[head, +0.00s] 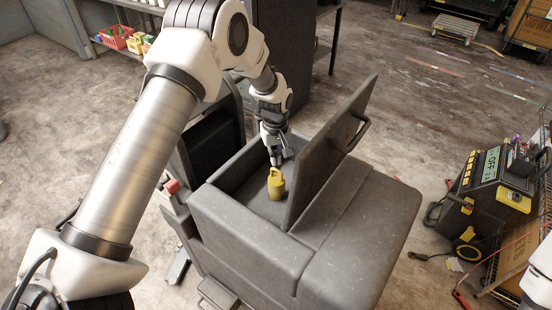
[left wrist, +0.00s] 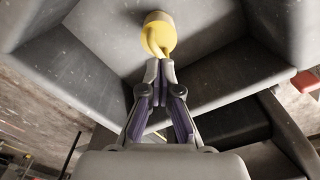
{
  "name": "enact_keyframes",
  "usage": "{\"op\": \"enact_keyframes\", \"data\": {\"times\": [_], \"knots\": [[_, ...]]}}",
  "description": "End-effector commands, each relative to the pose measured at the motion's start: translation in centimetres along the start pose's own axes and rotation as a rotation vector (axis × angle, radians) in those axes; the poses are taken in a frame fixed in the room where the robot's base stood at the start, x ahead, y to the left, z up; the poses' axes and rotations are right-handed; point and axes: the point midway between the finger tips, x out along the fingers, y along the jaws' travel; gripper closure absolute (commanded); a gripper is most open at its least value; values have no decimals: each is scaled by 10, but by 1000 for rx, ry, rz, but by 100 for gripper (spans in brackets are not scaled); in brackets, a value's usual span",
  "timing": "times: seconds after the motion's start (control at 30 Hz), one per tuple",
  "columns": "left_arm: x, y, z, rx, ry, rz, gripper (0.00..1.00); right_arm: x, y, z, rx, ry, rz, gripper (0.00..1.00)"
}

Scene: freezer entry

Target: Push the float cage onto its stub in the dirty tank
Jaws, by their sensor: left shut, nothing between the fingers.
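The yellow float cage (head: 276,187) stands upright inside the open dirty tank (head: 240,227), on its grey floor. It also shows in the left wrist view (left wrist: 158,30), at top centre, with a loop-like part toward my fingers. My left gripper (head: 277,161) reaches down into the tank, just behind and above the cage. In the left wrist view my fingertips (left wrist: 160,68) are together and empty, right at the cage's edge; I cannot tell whether they touch it. The stub is hidden, so I cannot tell how the cage sits on it. My right gripper is not in view.
The raised lid (head: 331,150) with a black handle stands close on the right of the opening. Tank walls surround the cage. A black and yellow device (head: 490,190) stands at right. Shelving with a red basket (head: 116,37) is at back left. Open floor lies between.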

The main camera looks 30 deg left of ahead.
Motion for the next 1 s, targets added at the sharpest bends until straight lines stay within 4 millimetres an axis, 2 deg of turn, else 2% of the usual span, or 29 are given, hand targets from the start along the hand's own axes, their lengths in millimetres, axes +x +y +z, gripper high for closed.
{"op": "enact_keyframes", "data": {"times": [0.17,0.4,0.5,0.63,1.0], "knots": [[-30,1,-1,0,2,3,100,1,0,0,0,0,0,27],[-90,1,-2,0,1,2,100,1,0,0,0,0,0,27],[-105,1,-2,0,0,1,100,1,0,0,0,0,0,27],[-113,1,-2,0,-2,-1,100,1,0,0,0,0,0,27],[-113,1,-2,45,0,-1,100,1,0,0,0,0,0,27]]}}
